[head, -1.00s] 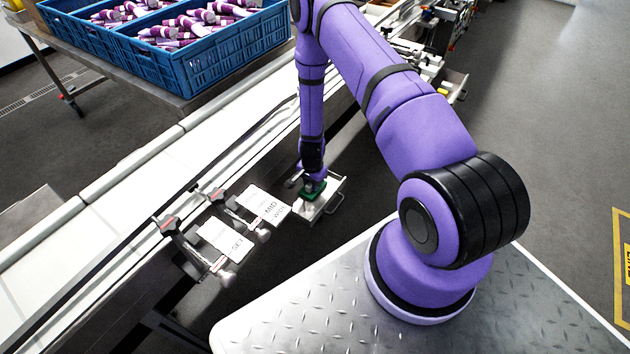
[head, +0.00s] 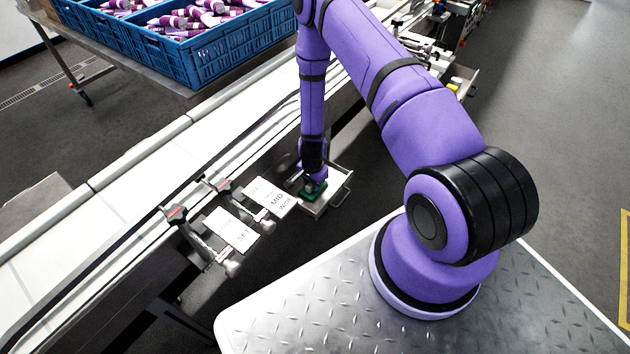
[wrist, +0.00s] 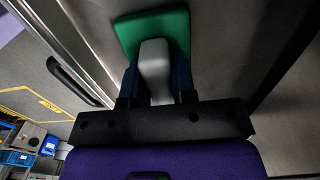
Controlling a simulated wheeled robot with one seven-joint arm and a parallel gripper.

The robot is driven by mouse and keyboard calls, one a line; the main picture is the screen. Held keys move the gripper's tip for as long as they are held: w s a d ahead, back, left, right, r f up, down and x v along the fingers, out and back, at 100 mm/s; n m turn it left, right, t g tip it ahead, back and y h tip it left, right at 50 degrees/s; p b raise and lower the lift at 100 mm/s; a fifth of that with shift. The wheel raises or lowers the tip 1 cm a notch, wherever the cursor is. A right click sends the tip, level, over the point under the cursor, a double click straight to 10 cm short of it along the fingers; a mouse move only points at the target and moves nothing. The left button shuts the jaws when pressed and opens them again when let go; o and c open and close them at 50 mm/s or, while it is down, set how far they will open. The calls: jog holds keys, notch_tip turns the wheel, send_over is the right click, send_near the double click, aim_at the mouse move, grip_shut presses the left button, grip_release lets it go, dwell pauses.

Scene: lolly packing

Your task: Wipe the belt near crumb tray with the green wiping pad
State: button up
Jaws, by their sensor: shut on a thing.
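My gripper (wrist: 156,80) is shut on the grey handle of the green wiping pad (wrist: 180,24) in the wrist view. In the head view the green pad (head: 313,190) shows below my gripper (head: 314,180), over the crumb tray (head: 325,203). The tray is a shallow metal tray with a handle, beside the belt. I cannot tell whether the pad touches the tray. The white belt (head: 140,178) runs diagonally to the left of the tray. My arm hides part of the belt near the tray.
Two rail clamps with white cards, one reading SET (head: 232,230) and one reading MID (head: 272,197), stand left of the tray. A blue crate (head: 205,58) of purple-and-white tubes stands on a table behind the belt. Dark floor lies open at the right.

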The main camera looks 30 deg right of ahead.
jog(key=shift+s+a, duration=0.1)
jog(key=shift+a, duration=0.1)
jog(key=shift+s+a+r, duration=0.1)
jog(key=shift+s+a, duration=0.1)
jog(key=shift+a, duration=0.35)
jog(key=shift+s+a, duration=0.15)
jog(key=shift+a, duration=0.4)
jog(key=shift+w+d, duration=0.1)
jog(key=shift+d, duration=0.05)
jog(key=shift+w+d, duration=0.25)
jog(key=shift+d, duration=0.4)
jog(key=shift+w+d, duration=0.2)
jog(key=shift+d, duration=0.4)
jog(key=shift+d, duration=0.15)
jog(key=shift+w+d, duration=0.3)
jog(key=shift+d, duration=0.35)
jog(key=shift+w+d, duration=0.25)
jog(key=shift+d, duration=0.35)
